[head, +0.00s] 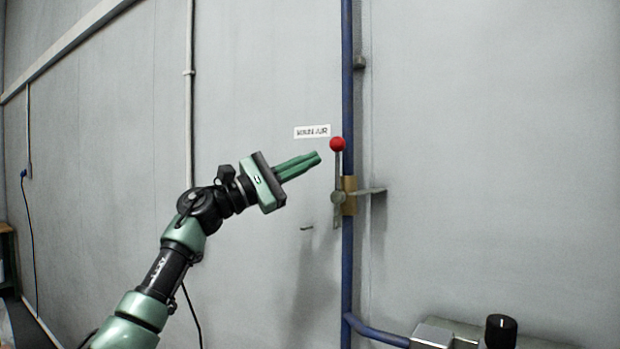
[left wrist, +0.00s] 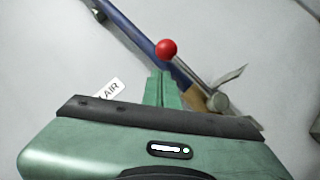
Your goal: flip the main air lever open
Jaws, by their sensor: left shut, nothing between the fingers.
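The main air lever (head: 338,172) stands upright on a brass valve (head: 349,196) on the vertical blue pipe (head: 347,90). A red ball knob (head: 337,144) tops it. My left gripper (head: 318,157) is shut and empty, its green fingers pointing right and slightly up. In the head view its tips appear just left of the lever, a little below the knob. In the left wrist view the shut fingertips (left wrist: 161,74) appear just below the red knob (left wrist: 166,49), with a small gap showing; the lever rod (left wrist: 192,74) runs down to the right. My right gripper is not in view.
A MAIN AIR label (head: 312,131) is on the grey wall left of the lever. The pipe bends right at the bottom toward a metal unit with a black knob (head: 501,330). A thin pale conduit (head: 189,90) runs down the wall further left.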

